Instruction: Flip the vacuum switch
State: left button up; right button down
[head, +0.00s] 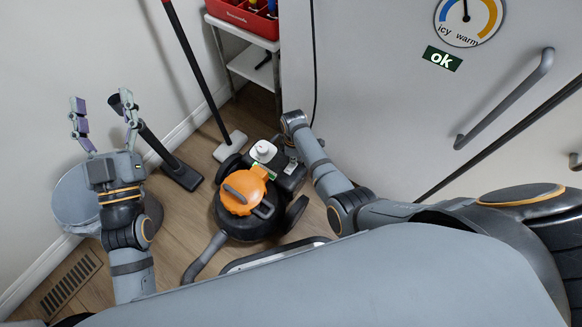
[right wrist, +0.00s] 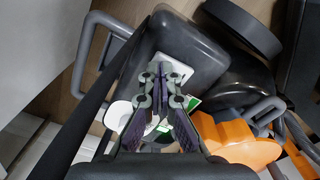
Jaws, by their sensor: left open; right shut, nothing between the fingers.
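The vacuum (head: 262,222) stands on the wooden floor, with a black body and an orange lid (head: 240,192). On its dark box-like rear part is a white knob-like piece (head: 263,151). In the right wrist view, a white plate (right wrist: 176,66) sits on the dark housing (right wrist: 195,48), right by my right fingertips; it may be the switch, but I cannot tell its position. My right gripper (right wrist: 161,72) is shut and empty, over the housing; contact is unclear. My left gripper (head: 104,103) is open, raised, and empty, left of the vacuum.
A white cabinet or fridge front with a long handle (head: 507,98) stands to the right. A floor-brush tool (head: 182,172) and a long-handled tool (head: 229,146) stand near the left wall. A cart with a red toolbox (head: 245,17) is behind. A grey bin (head: 75,200) is below my left gripper.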

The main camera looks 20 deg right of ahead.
jog(key=shift+f, duration=0.4)
notch_tip(320, 180, up, 7)
jog(key=p, duration=0.8)
jog(key=shift+r, duration=0.15)
dwell(0.4)
